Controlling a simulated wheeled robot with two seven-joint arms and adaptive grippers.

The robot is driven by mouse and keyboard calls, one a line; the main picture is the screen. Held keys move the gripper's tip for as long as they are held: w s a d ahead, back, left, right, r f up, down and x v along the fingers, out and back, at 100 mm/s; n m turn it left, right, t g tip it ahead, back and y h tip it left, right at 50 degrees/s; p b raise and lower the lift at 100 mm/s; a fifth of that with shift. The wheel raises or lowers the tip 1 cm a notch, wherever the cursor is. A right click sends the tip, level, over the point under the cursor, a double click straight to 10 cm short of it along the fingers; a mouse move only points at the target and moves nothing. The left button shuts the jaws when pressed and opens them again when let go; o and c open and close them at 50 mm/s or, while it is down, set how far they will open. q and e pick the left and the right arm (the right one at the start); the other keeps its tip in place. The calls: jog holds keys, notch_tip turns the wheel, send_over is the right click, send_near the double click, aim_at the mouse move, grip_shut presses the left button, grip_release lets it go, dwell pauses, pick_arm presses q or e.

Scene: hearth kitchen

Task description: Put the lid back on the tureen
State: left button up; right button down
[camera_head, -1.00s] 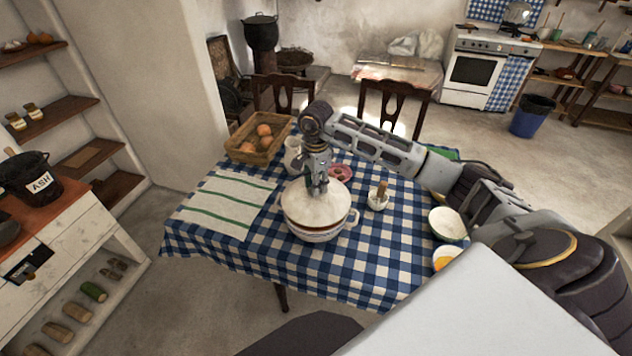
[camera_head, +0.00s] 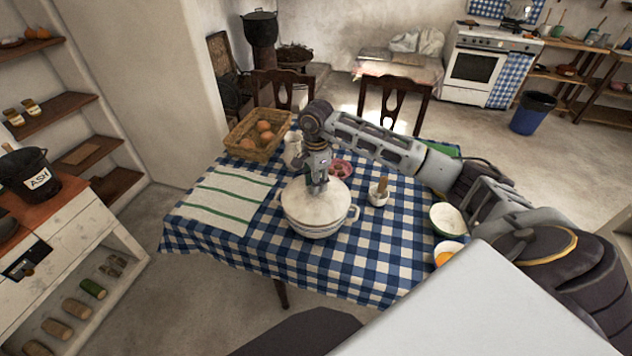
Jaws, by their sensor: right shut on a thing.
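The white tureen (camera_head: 317,231) stands on the table with the blue checked cloth. Its white lid (camera_head: 300,207) lies over the top of the tureen and covers its opening; I cannot tell whether it is fully seated. My right gripper (camera_head: 317,188) points down from above and is shut at the middle of the lid, on its knob, which the fingers hide. My left gripper is not in view.
A basket of eggs (camera_head: 240,153), a white jug (camera_head: 292,151) and a striped towel (camera_head: 207,216) lie behind and left of the tureen. A small pot (camera_head: 377,199) and bowls (camera_head: 448,216) stand to the right. The front cloth (camera_head: 350,270) is clear.

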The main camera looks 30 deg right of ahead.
pick_arm(q)
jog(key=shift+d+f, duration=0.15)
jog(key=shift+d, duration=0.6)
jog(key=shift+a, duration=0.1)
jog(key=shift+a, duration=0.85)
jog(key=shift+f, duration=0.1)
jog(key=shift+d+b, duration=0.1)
jog(key=shift+b, duration=0.2)
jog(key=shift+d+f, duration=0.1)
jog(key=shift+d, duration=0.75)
